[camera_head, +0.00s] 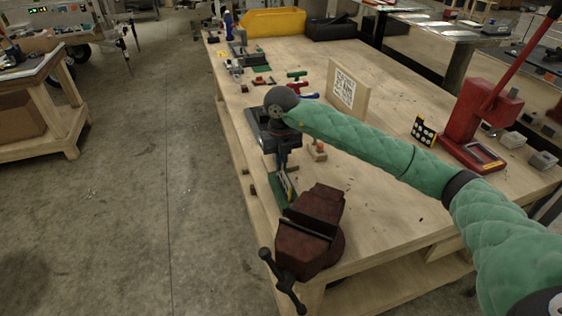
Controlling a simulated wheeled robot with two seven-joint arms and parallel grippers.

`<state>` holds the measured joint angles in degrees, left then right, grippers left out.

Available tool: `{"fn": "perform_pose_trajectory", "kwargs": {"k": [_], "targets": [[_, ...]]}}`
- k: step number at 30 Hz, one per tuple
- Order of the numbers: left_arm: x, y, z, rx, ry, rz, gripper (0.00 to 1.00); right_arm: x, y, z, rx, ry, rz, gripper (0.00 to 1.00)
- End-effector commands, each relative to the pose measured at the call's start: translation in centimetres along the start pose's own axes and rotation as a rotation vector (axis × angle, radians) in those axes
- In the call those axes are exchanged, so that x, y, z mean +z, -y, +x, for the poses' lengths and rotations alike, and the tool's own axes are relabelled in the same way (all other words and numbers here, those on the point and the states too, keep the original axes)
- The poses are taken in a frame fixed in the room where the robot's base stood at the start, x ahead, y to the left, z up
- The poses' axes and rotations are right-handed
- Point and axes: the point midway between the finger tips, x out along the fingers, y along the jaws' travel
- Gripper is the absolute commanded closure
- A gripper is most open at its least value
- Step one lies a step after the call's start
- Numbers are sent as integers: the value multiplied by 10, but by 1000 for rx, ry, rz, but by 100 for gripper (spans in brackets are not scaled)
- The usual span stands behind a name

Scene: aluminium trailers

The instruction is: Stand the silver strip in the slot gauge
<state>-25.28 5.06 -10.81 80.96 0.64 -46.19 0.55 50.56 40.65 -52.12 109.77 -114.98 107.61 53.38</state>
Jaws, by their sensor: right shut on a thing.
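My right arm reaches in from the right in a green sleeve. My right gripper (283,167) points down over the near left part of the wooden bench, just behind the dark red vise. It is shut on a thin thing that is mostly hidden by the fingers, which I take to be the silver strip. Just below the fingertips is a small green piece with a pale and yellow part (288,187). I cannot tell whether this is the slot gauge, or whether the strip touches it. My left gripper is not in view.
The dark red vise (312,225) stands at the bench's near corner. A small wooden block with an orange top (317,151) is right of the gripper. A sign (346,92) stands behind the arm. A red lever press (480,120) is at the right. The bench (385,195) is bare right of the vise.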

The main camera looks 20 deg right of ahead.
Motion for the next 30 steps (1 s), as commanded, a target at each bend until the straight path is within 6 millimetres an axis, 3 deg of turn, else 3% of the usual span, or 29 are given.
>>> {"fn": "perform_pose_trajectory", "kwargs": {"k": [20,21,24,30], "targets": [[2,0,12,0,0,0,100,0,0,14,0,0,0,100],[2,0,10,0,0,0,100,0,0,13,0,0,0,87],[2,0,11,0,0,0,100,0,0,13,0,0,0,69],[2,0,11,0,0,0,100,0,0,13,0,0,0,69]]}}
